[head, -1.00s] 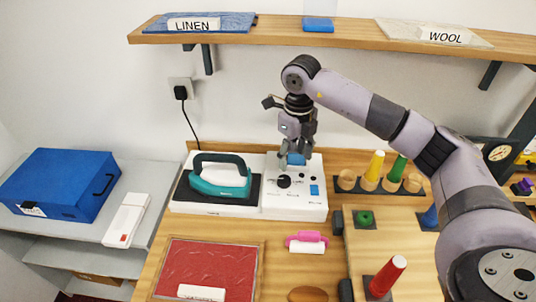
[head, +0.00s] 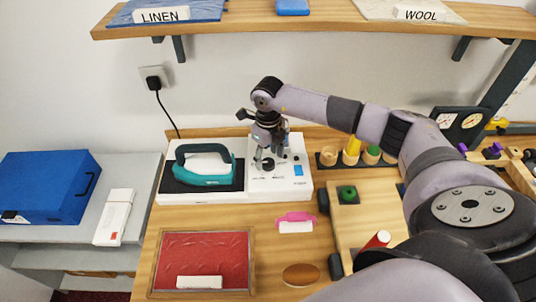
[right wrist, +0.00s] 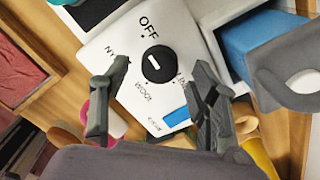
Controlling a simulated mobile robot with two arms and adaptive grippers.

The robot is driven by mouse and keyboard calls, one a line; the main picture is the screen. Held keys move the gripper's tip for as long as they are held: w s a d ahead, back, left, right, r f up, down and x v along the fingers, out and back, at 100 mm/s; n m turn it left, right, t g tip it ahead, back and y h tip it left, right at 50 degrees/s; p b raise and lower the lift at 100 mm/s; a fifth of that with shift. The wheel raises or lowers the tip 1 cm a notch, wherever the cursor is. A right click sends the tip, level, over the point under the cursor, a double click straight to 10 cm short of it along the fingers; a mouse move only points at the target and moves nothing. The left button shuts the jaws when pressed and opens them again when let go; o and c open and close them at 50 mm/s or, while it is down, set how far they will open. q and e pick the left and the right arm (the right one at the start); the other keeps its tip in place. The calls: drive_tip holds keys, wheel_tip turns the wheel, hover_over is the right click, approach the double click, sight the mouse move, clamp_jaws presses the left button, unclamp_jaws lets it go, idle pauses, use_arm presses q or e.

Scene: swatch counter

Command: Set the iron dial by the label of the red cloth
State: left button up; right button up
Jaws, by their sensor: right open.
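The iron dial (head: 268,164) is a black knob on the white panel (head: 256,188) beside the teal iron (head: 222,180). In the right wrist view the dial (right wrist: 158,66) has a white mark, with OFF beyond it and partly covered words around it. My right gripper (head: 265,158) is over the dial; in its wrist view the open fingers (right wrist: 161,66) stand either side of the knob. I cannot tell whether they touch it. The red cloth (head: 205,252) lies in a frame at the front, with a white label (head: 199,282) whose text I cannot read. My left gripper is out of view.
A shelf (head: 300,21) above holds samples labelled LINEN (head: 164,15) and WOOL (head: 415,14). A blue case (head: 45,185) sits on the grey side table. A pink item (head: 295,217), a brown oval (head: 301,274) and a board with pegs (head: 352,218) lie near the panel.

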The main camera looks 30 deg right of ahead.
drive_tip(key=shift+f, duration=0.8)
drive_tip(key=shift+c, duration=0.2)
drive_tip(key=c, duration=1.1)
